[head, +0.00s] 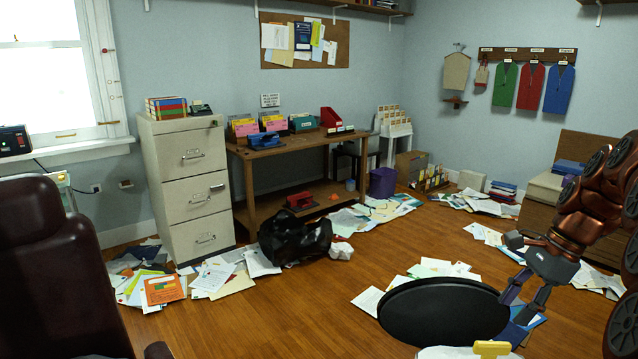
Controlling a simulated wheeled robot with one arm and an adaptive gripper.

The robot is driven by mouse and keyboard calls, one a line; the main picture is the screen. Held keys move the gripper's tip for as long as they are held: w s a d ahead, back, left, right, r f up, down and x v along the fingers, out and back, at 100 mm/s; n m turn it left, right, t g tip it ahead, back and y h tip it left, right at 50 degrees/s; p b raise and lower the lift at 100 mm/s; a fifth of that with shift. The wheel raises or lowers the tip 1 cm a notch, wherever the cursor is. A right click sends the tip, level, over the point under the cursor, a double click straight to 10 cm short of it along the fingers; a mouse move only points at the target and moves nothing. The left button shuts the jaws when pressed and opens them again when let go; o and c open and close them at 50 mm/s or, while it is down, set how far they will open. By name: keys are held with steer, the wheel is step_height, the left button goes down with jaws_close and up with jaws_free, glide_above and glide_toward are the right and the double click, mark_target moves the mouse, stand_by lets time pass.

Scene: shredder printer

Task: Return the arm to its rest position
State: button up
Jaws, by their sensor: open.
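My gripper (523,295) shows at the right of the head view, at the end of my red-brown and dark arm. Its dark fingers point down and are apart, with nothing visible between them. It hangs just right of a round black surface (443,311), overlapping its right edge in the picture. Whether it touches that surface I cannot tell. The arm is bent and comes in from the right edge, so part of it is out of view.
A dark red chair (60,270) stands at the near left. A filing cabinet (190,185) and a wooden workbench (300,147) line the back wall. A black bag (294,238) and scattered papers (228,278) lie on the floor. Bare wood floor (270,320) shows in the middle.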

steer(key=s+a+f+n+g+h, duration=0.1)
steer(key=s+a+f+n, duration=0.1)
steer(key=s+a+n, duration=0.5)
steer(key=s+a+f+n+g+h, duration=0.1)
steer(key=s+a+f+n, duration=0.15)
steer(key=a, duration=0.75)
steer(key=s+a+f+n+g+h, duration=0.1)
steer(key=s+a+f+n, duration=0.15)
steer(key=s+n, duration=0.4)
steer(key=s+a+f+n+h, duration=0.1)
steer(key=s+a+f+n, duration=0.2)
steer(key=s, duration=0.7)
steer(key=s+p+v, duration=0.3)
steer(key=p+v, duration=1)
steer(key=shift+w+d+r+t, duration=0.2)
steer(key=shift+w+r+t, duration=0.1)
steer(key=shift+w+t, duration=0.15)
steer(key=shift+a, duration=0.15)
